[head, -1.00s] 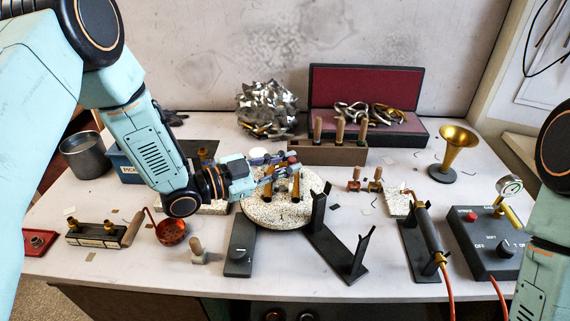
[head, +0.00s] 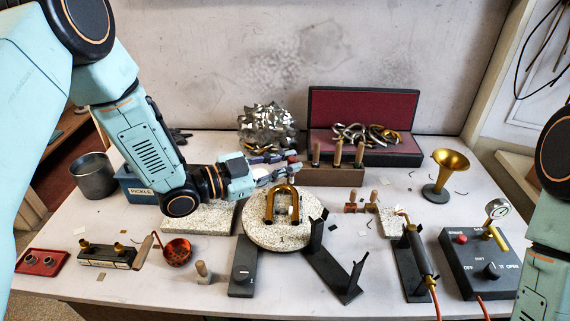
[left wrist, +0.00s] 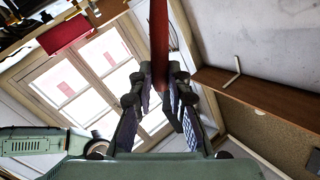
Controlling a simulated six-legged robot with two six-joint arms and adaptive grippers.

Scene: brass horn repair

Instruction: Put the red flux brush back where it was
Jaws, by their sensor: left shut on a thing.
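My left gripper (head: 288,171) is shut on the red flux brush (head: 292,155). It holds the brush above the back edge of the round speckled turntable, just left of the wooden tool block (head: 328,174). In the left wrist view, the brush's red shaft (left wrist: 159,35) rises from between the fingers; its lower part is hidden. The block holds several upright wooden-handled tools. Whether it has a free hole is too small to tell. My right gripper is outside the views; only part of that arm shows.
A brass U-shaped piece (head: 281,204) stands on the turntable (head: 262,235) below the gripper. A crumpled silver heap (head: 265,128) and an open red-lined case (head: 362,105) lie behind. Black stands (head: 328,262) and a torch (head: 420,255) are in front and right.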

